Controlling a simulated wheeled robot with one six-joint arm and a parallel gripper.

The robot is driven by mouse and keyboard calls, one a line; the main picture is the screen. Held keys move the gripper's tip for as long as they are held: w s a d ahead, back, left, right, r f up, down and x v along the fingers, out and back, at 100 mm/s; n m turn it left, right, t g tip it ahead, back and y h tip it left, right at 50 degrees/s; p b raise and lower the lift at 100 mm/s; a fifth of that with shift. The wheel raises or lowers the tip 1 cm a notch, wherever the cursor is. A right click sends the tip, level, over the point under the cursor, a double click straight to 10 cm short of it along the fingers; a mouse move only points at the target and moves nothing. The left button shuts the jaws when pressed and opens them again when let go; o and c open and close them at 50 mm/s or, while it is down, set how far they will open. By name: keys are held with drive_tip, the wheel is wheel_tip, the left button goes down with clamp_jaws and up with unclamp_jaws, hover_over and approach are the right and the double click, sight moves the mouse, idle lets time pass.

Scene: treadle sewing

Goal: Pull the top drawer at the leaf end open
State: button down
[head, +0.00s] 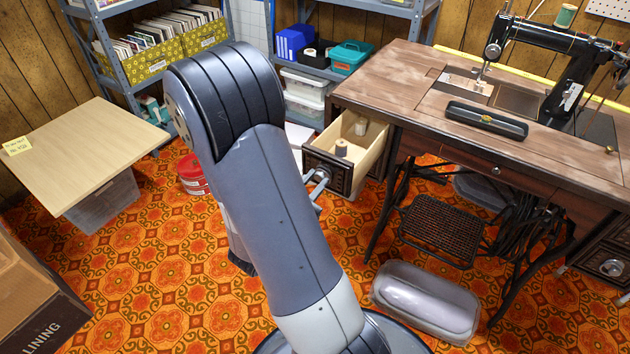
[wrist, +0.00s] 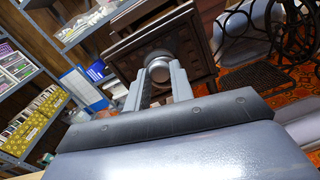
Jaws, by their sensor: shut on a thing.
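The top drawer (head: 340,181) at the left end of the wooden sewing table (head: 385,75) stands pulled out, its pale inside showing. Its dark carved front also fills the upper middle of the wrist view (wrist: 190,40). My gripper (head: 318,181) is at the drawer front in the head view. In the wrist view, my gripper's two grey fingers (wrist: 159,84) are shut on the round metal knob (wrist: 158,68), one on each side. My own arm hides part of the floor and shelf to the left of the drawer.
Thread spools (head: 341,148) stand in the drawer. A black sewing machine (head: 565,60) is on the table. A treadle (head: 443,228) and a clear lidded bin (head: 425,300) are low at the right. A red tub (head: 192,175) stands left of my arm.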

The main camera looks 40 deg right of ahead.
drive_tip(key=shift+a, duration=0.15)
drive_tip(key=c, duration=1.2)
unclamp_jaws()
drive_tip(key=shift+c, duration=0.2)
drive_tip(key=shift+a, duration=0.1)
drive_tip(key=p+v, duration=0.1)
drive_tip(key=v, duration=0.9)
drive_tip(key=shift+s+a+p, duration=0.15)
drive_tip(key=shift+a+p, duration=0.15)
drive_tip(key=shift+p, duration=0.05)
drive_tip(key=shift+d, duration=0.1)
drive_tip(key=shift+b+x, duration=0.85)
drive_tip(key=shift+x, duration=4.45)
